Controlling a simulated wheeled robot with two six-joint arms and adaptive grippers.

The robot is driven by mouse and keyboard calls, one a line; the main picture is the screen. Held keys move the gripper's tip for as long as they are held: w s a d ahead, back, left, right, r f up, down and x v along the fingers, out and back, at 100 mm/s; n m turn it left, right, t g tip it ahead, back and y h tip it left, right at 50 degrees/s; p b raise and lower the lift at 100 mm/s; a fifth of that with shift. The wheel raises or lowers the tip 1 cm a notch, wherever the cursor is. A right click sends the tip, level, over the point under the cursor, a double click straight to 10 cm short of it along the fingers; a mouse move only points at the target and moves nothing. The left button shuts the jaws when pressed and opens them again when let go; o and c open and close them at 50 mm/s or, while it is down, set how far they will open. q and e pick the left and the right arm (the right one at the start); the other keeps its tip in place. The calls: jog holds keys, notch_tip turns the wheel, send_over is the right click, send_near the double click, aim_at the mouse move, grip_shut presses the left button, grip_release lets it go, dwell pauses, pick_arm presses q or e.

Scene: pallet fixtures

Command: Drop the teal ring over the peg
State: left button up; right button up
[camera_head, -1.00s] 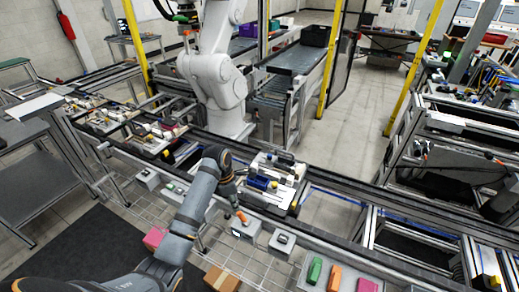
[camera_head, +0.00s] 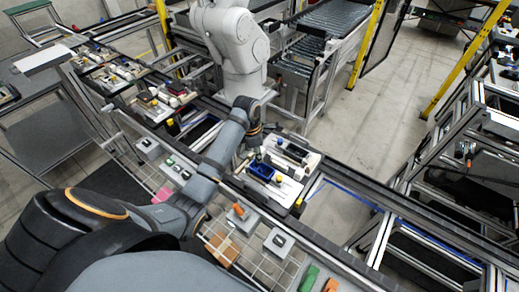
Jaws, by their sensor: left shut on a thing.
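My left arm reaches over the conveyor line from the lower left. Its gripper (camera_head: 252,150) points down at the back left edge of a white pallet fixture (camera_head: 291,187). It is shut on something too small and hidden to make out. The fixture bears a blue block (camera_head: 261,171), a dark cylindrical part and small yellow parts. I cannot pick out the teal ring or the peg. Whether the gripper touches the fixture cannot be told. My right gripper is not in view.
A white robot arm (camera_head: 229,35) stands just behind the line. More loaded pallets (camera_head: 160,98) lie to the left on the conveyor. Small grey blocks, one with an orange part (camera_head: 237,210), sit on the wire shelf in front. Open floor (camera_head: 340,110) lies behind right.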

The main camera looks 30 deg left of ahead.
pick_arm(q)
jog(key=f, duration=0.1)
jog(key=w+f, duration=0.1)
jog(key=shift+f, duration=0.4)
notch_tip(320, 180, down, 2)
jog(key=shift+w+b, duration=0.15)
jog(key=shift+b, duration=0.15)
jog(key=shift+f, duration=0.2)
jog(key=shift+s+f, duration=0.15)
jog(key=shift+s, duration=0.1)
jog(key=shift+w+f, duration=0.1)
jog(key=shift+f, duration=0.15)
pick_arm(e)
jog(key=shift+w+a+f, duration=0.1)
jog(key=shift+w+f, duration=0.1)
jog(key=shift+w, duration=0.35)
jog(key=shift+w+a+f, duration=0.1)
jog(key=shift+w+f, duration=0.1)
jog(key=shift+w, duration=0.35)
pick_arm(q)
jog(key=shift+w+d+r+p, duration=0.1)
jog(key=shift+p, duration=0.25)
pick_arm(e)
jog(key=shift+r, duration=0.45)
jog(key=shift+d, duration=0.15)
